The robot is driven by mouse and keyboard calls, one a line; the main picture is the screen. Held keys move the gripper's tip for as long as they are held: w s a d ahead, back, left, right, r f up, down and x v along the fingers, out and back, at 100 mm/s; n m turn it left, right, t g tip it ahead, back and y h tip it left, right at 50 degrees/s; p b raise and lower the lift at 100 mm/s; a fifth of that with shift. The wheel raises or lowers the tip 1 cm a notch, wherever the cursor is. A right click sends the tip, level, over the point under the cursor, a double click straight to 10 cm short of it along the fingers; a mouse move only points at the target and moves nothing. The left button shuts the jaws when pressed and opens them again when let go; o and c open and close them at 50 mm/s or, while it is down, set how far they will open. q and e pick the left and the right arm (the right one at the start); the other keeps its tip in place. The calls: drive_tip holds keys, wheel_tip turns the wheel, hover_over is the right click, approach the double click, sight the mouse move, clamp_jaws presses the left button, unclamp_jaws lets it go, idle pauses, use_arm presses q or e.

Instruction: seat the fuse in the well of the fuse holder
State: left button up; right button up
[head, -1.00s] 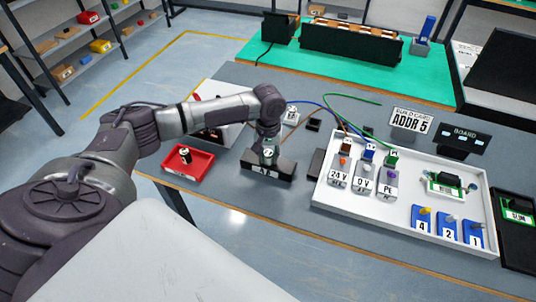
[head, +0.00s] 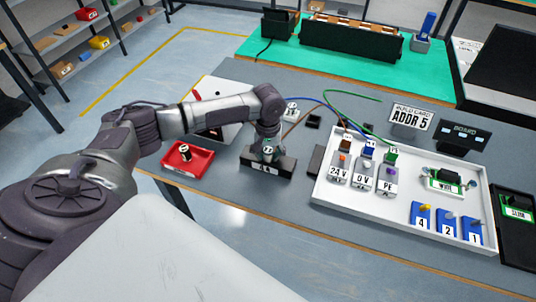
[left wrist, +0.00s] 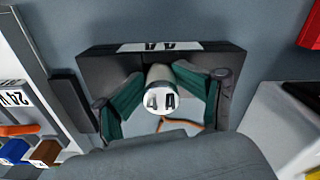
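The fuse holder (head: 282,168) is a black block with a "4 A" label on its front, on the grey table. It also fills the middle of the left wrist view (left wrist: 105,66). My left gripper (head: 267,153) points down at the holder. In the left wrist view its green-padded fingers (left wrist: 158,88) close on the sides of the fuse (left wrist: 158,78), a pale cylinder whose round end reads "4 A". The fuse stands roughly upright over the middle of the holder. The fingers hide the well, so I cannot tell how deep the fuse sits. My right gripper is not in view.
A red tray (head: 172,172) with another small cylinder (head: 185,152) is left of the holder. A white tray (head: 325,189) with labelled terminals and blue blocks is to the right. A dark block (head: 317,160) stands between holder and white tray. Wires run behind.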

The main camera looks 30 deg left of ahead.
sight(268, 150)
use_arm(q)
drive_tip(key=shift+r, duration=0.2)
wheel_tip(268, 150, up, 13)
drive_tip(key=b, duration=0.1)
drive_tip(key=shift+b, duration=0.35)
drive_tip(key=shift+f, duration=0.15)
